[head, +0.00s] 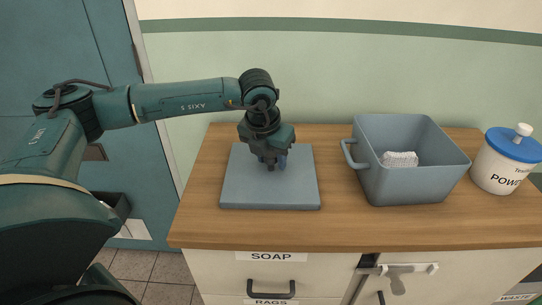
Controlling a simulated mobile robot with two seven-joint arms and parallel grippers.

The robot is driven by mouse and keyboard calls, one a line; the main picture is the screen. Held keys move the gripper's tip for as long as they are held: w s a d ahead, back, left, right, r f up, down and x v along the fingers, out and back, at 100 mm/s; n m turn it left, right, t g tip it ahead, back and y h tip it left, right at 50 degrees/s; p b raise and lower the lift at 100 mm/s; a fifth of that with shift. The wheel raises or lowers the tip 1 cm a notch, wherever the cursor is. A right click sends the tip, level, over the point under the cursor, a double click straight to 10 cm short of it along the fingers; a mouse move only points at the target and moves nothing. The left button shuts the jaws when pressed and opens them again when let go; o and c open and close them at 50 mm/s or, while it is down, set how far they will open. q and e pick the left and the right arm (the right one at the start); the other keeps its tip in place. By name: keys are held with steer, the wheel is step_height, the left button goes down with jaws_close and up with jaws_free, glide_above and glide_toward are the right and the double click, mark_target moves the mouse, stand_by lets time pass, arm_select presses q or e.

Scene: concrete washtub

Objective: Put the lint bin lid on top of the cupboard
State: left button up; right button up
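A flat, square grey-blue slab (240,185), which looks like the lint bin lid, lies on the wooden top of the cupboard (300,228), on its left part. My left gripper (271,164) points down over the middle of the slab, with its fingertips at or very near its surface. A small bluish piece shows at the fingers, perhaps a knob of the lid. The fingers are dark and small, so I cannot tell whether they are closed on it. My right gripper is not in view.
A grey-blue open tub (405,190) with a side handle holds a white textured item (400,159), right of the slab. A white powder jar (495,170) with a blue lid stands at the far right. A drawer labelled SOAP (272,257) is below. A narrow strip of worktop is clear in front.

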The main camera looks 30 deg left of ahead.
mark_target(264, 177)
arm_select(q)
steer(key=shift+o, duration=1.1)
steer(key=shift+r, duration=0.15)
steer(key=v, duration=1.2)
steer(key=shift+s, duration=0.1)
